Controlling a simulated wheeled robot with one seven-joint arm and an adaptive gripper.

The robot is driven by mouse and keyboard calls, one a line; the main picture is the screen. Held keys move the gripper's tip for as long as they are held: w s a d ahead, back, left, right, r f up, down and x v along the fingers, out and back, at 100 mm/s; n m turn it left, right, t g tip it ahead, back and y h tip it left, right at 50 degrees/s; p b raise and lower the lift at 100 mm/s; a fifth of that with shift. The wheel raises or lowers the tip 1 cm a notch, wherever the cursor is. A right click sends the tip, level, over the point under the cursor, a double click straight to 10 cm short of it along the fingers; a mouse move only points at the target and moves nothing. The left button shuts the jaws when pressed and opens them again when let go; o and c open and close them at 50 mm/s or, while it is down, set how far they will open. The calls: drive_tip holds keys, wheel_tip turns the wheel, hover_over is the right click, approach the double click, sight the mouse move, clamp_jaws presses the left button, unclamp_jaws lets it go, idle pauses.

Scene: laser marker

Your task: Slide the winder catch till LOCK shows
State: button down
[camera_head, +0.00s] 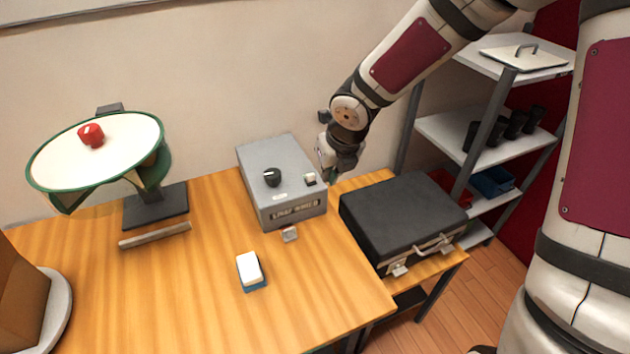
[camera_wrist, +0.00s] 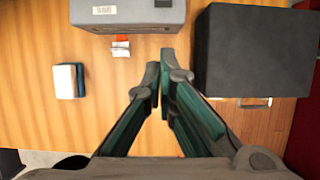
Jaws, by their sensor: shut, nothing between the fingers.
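The grey box (camera_head: 283,178) stands at the back of the wooden table, with a black knob, a small pale switch and a lettered front plate too small to read surely. A small pale metal catch (camera_head: 290,234) sits low at the box's front. In the wrist view the catch (camera_wrist: 120,49) lies just off the box's edge, with a red patch (camera_wrist: 121,38) beside it; I can read no LOCK there. My gripper (camera_head: 330,175) is beside the box's right side. In the wrist view my gripper (camera_wrist: 161,70) is shut and empty, right of the catch and apart from it.
A black case (camera_head: 405,218) lies close to the right of the box. A white-and-blue block (camera_head: 250,270) lies on the table in front. A round green-rimmed stand (camera_head: 97,150) holding a red knob is at left. Shelves (camera_head: 480,135) stand behind right.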

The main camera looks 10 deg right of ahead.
sight(310, 179)
drive_tip(key=shift+f, duration=0.1)
drive_tip(key=shift+w+a+f+b, duration=0.4)
drive_tip(key=shift+w+f, duration=0.8)
drive_tip(key=shift+f, duration=0.3)
drive_tip(key=shift+w+a+f+b, duration=0.3)
drive_tip(key=shift+w+f+b, duration=0.1)
drive_tip(key=shift+w+f, duration=1)
drive_tip(key=shift+w+a+f+b, duration=0.4)
drive_tip(key=shift+w+f, duration=0.65)
drive_tip(key=shift+f, duration=0.6)
drive_tip(key=shift+w, duration=0.1)
